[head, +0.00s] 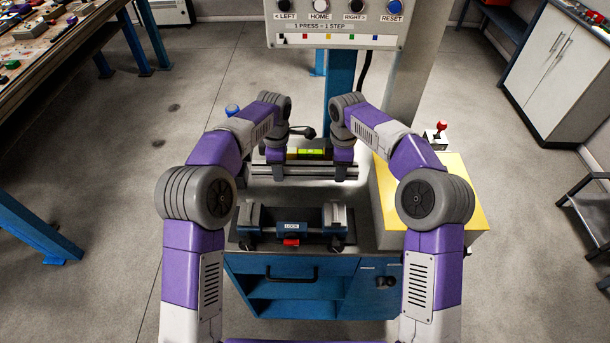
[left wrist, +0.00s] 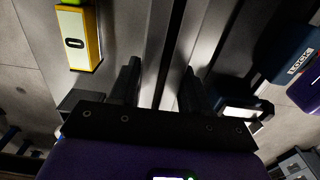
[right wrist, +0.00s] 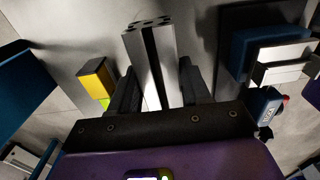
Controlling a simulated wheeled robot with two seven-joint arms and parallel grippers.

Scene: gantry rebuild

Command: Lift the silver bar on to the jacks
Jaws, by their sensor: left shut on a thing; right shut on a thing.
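The silver bar (head: 312,173) lies crosswise beyond the jacks in the head view. It is grooved along its length. My left gripper (left wrist: 162,78) is shut on the bar (left wrist: 172,40), with a finger on each side. My right gripper (right wrist: 157,82) is shut on it near its other end (right wrist: 149,45). In the head view my wrists hide most of the fingers. Two dark blue jacks with grey tops, a left one (head: 254,216) and a right one (head: 336,214), stand on the near side, with a LOCK label (head: 292,226) between them. Their tops are empty. Any gap under the bar is unclear.
A yellow-green level (head: 311,152) sits just behind the bar. A red lever (head: 291,242) is below the label. A yellow-topped box (head: 466,185) stands close at right, near a red-knobbed control (head: 439,130). A control panel (head: 335,27) stands behind.

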